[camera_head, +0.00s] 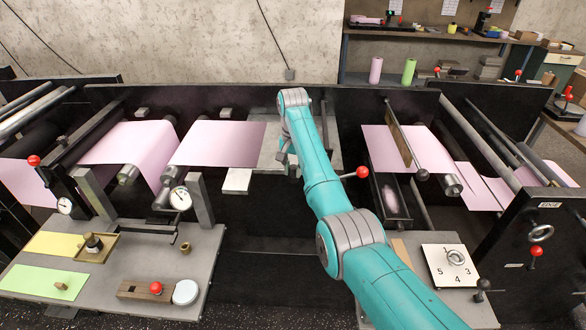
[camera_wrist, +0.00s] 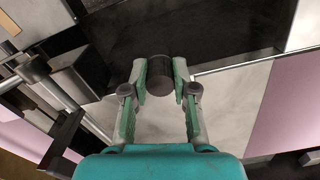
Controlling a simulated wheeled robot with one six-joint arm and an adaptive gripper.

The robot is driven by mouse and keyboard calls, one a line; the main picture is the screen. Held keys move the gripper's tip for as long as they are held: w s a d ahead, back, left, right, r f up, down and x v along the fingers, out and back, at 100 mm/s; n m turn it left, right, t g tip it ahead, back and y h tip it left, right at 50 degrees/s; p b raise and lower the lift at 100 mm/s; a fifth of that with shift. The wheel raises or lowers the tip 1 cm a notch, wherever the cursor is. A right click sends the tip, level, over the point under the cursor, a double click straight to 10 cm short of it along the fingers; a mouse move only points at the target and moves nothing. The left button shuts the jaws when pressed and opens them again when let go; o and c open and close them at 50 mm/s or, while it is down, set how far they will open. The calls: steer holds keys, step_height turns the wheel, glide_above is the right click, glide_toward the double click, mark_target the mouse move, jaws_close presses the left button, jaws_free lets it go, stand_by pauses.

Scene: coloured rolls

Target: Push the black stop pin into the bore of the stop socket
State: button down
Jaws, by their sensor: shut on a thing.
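In the wrist view my gripper (camera_wrist: 160,80) is closed around a short dark cylinder, which looks like the black stop pin (camera_wrist: 159,68). The pin sits between the green-padded fingertips, and its outer end sticks out past them over a dark surface. In the head view my teal arm reaches to the middle of the machine. The gripper there is mostly hidden by the wrist, and the pin cannot be made out. I cannot pick out the stop socket or its bore with certainty in either view. Whether the pin touches anything is not clear.
Pink web (camera_head: 217,143) runs over rollers left of my arm, and more pink web (camera_head: 410,148) lies to the right. A red-knobbed lever (camera_head: 361,172) stands close beside the arm. A grey side table (camera_head: 205,250) and a numbered plate (camera_head: 450,266) are in front.

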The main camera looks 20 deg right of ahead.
mark_target(293, 168)
steer(key=c, duration=0.8)
jaws_free()
steer(key=shift+c, duration=0.2)
step_height(293, 168, up, 8)
steer(key=shift+f, duration=0.25)
steer(key=shift+s, duration=0.1)
